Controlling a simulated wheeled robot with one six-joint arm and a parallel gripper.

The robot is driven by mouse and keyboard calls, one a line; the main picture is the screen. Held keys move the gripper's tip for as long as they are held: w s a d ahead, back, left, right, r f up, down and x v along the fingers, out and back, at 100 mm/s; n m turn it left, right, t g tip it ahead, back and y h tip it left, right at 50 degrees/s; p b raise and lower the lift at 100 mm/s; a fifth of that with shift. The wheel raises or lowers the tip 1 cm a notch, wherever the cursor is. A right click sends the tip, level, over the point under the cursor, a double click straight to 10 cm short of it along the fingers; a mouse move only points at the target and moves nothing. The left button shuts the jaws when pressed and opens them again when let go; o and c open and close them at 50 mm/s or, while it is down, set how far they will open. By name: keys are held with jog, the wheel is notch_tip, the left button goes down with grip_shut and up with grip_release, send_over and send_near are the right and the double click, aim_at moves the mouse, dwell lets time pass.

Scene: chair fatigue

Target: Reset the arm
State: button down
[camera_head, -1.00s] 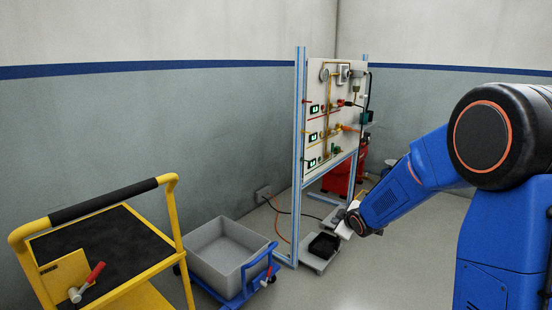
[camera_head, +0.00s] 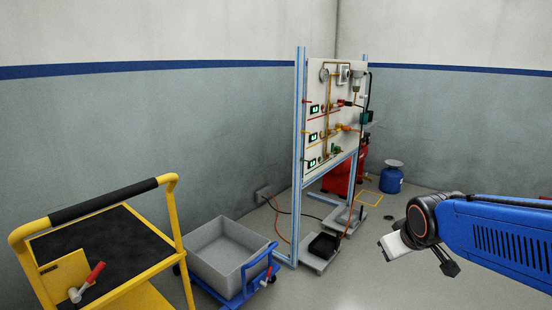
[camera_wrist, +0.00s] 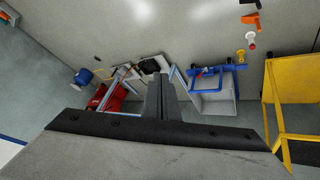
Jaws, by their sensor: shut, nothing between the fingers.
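My blue arm (camera_head: 505,238) reaches in from the right edge of the head view, roughly level. My gripper (camera_head: 447,268) is at its left end, over open floor to the right of the test panel, apart from everything. In the wrist view the two dark fingers of my gripper (camera_wrist: 162,100) lie together with nothing between them. The fingers look small and partly turned away in the head view.
A panel (camera_head: 333,115) with gauges and valves stands on a blue frame. A grey bin (camera_head: 225,265) sits on a blue trolley left of it. A yellow cart (camera_head: 172,215) stands at front left. A blue canister (camera_head: 391,181) stands behind my arm. The floor between is mostly clear.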

jog(key=s+f+m+g, duration=0.1)
jog(key=s+m+g, duration=0.1)
jog(key=s, duration=1.6)
jog(key=shift+s+a+m+y, duration=0.2)
jog(key=shift+a+m+y, duration=0.25)
jog(key=shift+m, duration=0.25)
